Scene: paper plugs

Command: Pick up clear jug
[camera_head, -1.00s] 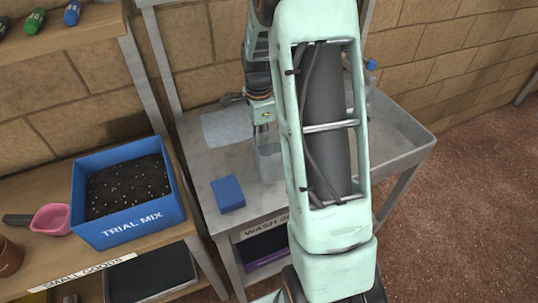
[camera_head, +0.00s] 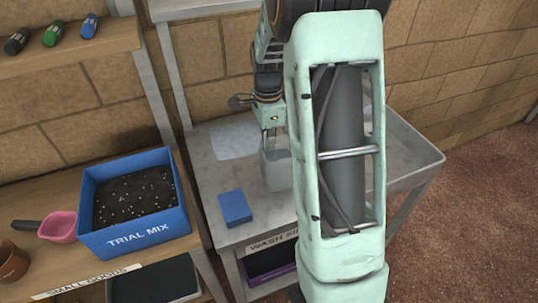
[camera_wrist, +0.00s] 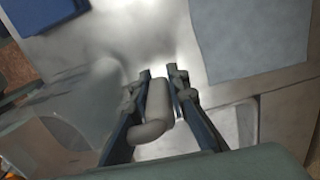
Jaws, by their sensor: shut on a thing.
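The clear jug (camera_head: 277,172) is at the grey wash-sink bench, to the right of the blue block, partly behind my arm in the head view. In the wrist view its see-through body (camera_wrist: 75,115) is at the left and its pale handle (camera_wrist: 157,103) lies between my fingers. My gripper (camera_head: 270,134) is above the jug in the head view. In the wrist view my gripper (camera_wrist: 160,74) is shut on the handle. I cannot tell whether the jug's base touches the bench.
A blue block (camera_head: 235,208) and a pale cloth (camera_head: 235,139) lie on the grey bench (camera_head: 214,174). A blue "TRIAL MIX" bin (camera_head: 137,241) and a pink scoop (camera_head: 58,227) are on the wooden shelf at left. A brick wall stands behind.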

